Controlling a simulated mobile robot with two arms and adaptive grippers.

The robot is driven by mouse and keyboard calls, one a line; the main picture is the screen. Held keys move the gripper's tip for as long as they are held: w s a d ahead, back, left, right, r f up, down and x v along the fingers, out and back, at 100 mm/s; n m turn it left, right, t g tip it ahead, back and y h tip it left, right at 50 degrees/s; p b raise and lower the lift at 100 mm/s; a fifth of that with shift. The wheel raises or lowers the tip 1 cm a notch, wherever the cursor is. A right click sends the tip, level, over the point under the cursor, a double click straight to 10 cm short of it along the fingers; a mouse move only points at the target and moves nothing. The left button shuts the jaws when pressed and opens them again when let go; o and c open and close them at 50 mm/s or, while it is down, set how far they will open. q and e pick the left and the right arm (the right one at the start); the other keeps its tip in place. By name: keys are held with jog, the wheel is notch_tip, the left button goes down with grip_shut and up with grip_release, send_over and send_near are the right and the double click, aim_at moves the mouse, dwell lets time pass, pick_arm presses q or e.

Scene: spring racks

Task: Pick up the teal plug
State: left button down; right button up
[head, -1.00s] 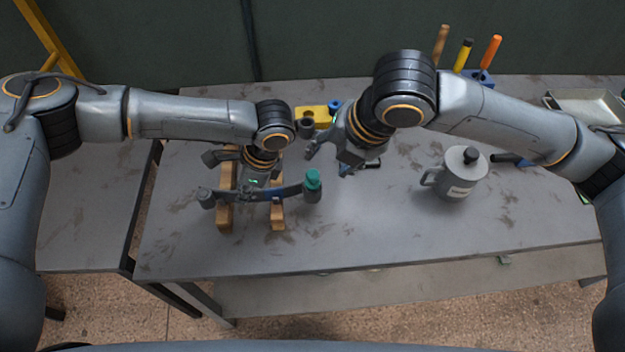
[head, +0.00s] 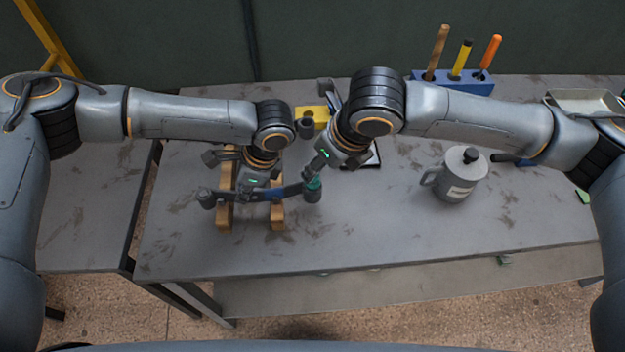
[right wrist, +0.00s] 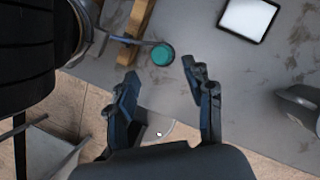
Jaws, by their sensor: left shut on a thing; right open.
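The teal plug (head: 313,184) sits on the dark cup at the right end of a curved blue-grey spring bar (head: 290,191). The bar rests across two wooden blocks (head: 278,216). My left gripper (head: 257,192) is shut on the middle of the bar. My right gripper (head: 314,170) is open right by the plug and partly covers it in the head view. In the right wrist view the round teal top of the plug (right wrist: 162,55) shows between and just beyond the open fingertips (right wrist: 160,76). I cannot tell whether they touch it.
A yellow block (head: 312,113) lies behind my right gripper. A grey lidded canister (head: 460,178) stands to the right, and a blue holder (head: 452,85) with three handles at the back. A dark-rimmed white panel (right wrist: 248,18) lies near the plug. The front right tabletop is clear.

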aim_at(313, 182)
jog(key=x, duration=0.6)
jog(key=shift+f, duration=0.3)
grip_shut()
